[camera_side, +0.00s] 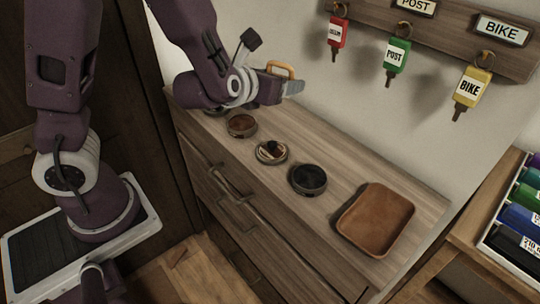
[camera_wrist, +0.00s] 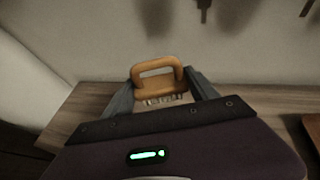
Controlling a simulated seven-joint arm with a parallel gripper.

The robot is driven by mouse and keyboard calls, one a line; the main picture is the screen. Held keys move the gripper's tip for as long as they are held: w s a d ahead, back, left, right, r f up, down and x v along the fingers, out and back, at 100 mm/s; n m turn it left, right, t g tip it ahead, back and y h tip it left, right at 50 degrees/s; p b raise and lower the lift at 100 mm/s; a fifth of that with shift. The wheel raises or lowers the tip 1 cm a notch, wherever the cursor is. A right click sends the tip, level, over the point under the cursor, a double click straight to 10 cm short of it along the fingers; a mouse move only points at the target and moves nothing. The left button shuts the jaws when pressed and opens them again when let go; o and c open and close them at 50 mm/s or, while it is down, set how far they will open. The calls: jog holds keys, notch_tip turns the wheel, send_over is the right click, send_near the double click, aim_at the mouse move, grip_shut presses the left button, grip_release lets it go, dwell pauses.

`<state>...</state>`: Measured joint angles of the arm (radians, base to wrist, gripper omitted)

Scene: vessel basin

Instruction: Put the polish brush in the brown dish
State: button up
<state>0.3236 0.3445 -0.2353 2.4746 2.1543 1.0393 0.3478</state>
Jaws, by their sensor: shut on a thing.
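The polish brush (camera_wrist: 159,88) has an orange-brown loop handle and pale bristles pointing down. My gripper (camera_side: 287,87) is shut on it, with one finger on each side in the wrist view, and holds it above the back of the cabinet top near the wall. In the side view the brush's orange handle (camera_side: 280,67) shows above the fingers; its lower part is hidden. The brown dish (camera_side: 377,220), a square shallow tray, stands empty at the right end of the cabinet top, well right of my gripper. Part of it shows at the right edge of the wrist view.
Several round tins stand in a row on the cabinet top (camera_side: 330,155): a brown one (camera_side: 241,126), one with mixed contents (camera_side: 272,152) and a black one (camera_side: 307,179) beside the dish. Tagged keys (camera_side: 396,55) hang on the wall rack above. Coloured items fill a tray at far right.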

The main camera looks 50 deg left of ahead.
jog(key=n+y, duration=0.1)
send_over(301, 140)
notch_tip(301, 140, down, 3)
jog(key=shift+g, duration=0.3)
notch_tip(301, 140, down, 9)
jog(key=shift+r, duration=0.1)
jog(key=shift+f, duration=0.2)
jog(key=o, duration=1.3)
jog(key=shift+r, duration=0.1)
